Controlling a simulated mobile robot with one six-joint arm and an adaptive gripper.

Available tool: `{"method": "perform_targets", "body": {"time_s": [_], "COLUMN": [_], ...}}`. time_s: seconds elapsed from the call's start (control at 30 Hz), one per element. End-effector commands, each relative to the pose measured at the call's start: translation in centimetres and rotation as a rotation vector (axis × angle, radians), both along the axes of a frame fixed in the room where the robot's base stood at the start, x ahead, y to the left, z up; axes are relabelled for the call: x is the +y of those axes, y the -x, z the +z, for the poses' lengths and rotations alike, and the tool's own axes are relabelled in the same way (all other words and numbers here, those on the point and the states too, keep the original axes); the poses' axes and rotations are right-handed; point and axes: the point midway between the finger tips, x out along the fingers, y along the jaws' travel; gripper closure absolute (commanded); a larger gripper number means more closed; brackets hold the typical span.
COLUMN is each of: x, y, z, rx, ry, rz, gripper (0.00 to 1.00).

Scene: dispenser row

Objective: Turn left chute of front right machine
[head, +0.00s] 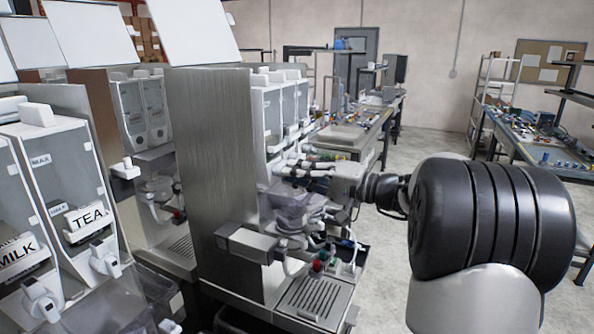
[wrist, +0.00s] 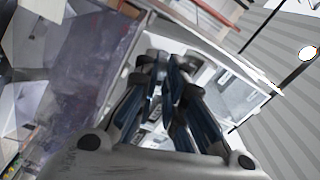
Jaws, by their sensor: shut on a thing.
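The front right machine (head: 215,160) has a tall brushed metal side panel and a row of clear canisters (head: 275,110) along its upper front. My gripper (head: 285,168) reaches in from the right, below these canisters, at the machine's chute area. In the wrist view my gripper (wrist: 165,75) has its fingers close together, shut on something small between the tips. The fingers hide most of it, and I take it to be a chute. I cannot tell from these views which chute it is or how far it is turned.
Another machine with TEA (head: 88,216) and MILK labels stands at left. Workbenches (head: 355,130) stand behind. Open floor (head: 430,140) lies at the right, behind my arm.

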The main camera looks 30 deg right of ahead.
Motion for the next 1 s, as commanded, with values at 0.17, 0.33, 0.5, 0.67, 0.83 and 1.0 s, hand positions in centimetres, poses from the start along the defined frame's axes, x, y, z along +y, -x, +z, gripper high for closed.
{"method": "perform_targets", "body": {"time_s": [0.17, 0.33, 0.5, 0.67, 0.83, 1.0], "x": [0.01, 0.0, 0.01, 0.01, 0.01, 0.01], "y": [0.02, 0.01, 0.02, 0.02, 0.02, 0.02], "z": [0.19, 0.22, 0.24, 0.19, 0.15, 0.05], "rx": [0.098, 0.191, 0.278, 0.348, 0.405, 0.442], "ry": [-0.14, -0.274, -0.399, -0.5, -0.582, -0.636], "rz": [0.001, 0.001, 0.001, 0.001, 0.001, 0.0], "gripper": [1.0, 1.0, 1.0, 1.0, 1.0, 1.0]}}
